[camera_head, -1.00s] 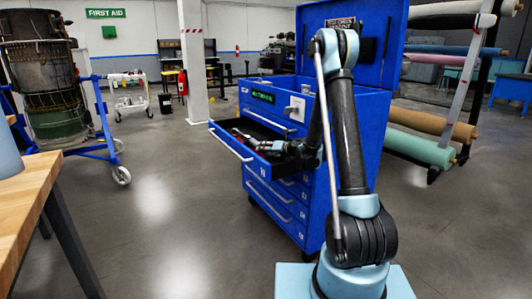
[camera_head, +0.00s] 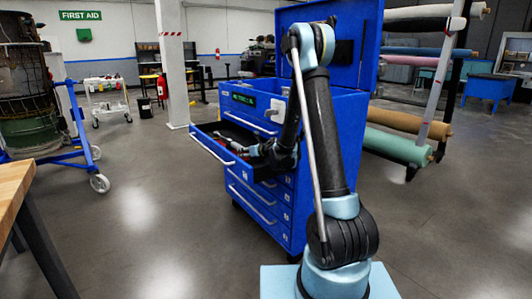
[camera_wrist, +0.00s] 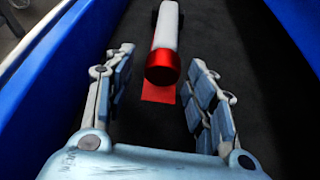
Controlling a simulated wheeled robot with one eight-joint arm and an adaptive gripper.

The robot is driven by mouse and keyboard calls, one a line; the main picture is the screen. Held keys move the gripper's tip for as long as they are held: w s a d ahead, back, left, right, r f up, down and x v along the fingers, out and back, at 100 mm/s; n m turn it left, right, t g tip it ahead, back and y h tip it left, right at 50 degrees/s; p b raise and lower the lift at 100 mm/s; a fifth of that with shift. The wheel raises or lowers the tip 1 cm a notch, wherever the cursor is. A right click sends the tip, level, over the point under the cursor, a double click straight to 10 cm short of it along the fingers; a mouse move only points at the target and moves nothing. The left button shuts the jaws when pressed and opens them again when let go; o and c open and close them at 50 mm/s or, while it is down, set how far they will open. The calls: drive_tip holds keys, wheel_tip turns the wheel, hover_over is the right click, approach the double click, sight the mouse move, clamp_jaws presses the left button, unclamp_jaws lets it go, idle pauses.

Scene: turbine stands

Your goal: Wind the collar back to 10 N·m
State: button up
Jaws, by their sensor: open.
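In the wrist view, a tool with a pale grey-white shaft and a red round end (camera_wrist: 163,66) lies in a dark-lined drawer. I cannot tell whether the red part is the collar, and no scale can be read. A flat red patch (camera_wrist: 158,94) shows just below it. My gripper (camera_wrist: 168,88) is open, one finger on each side of the red patch, with the red end a little ahead between the fingertips. It does not visibly grip anything. In the head view, my gripper (camera_head: 255,150) is small, inside the open drawer (camera_head: 222,152).
The blue tool cabinet (camera_head: 255,205) has its upper drawer pulled out and its lid raised. The drawer's blue walls (camera_wrist: 38,62) rise close on both sides. A wooden bench (camera_head: 12,190) stands at the left, and rolls on a rack (camera_head: 400,147) at the right. The floor between is clear.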

drive_tip(key=v, duration=1.7)
drive_tip(key=shift+d, duration=0.1)
drive_tip(key=x, duration=1.7)
drive_tip(key=shift+w, duration=0.35)
drive_tip(key=shift+m, duration=0.3)
drive_tip(key=c, duration=1.1)
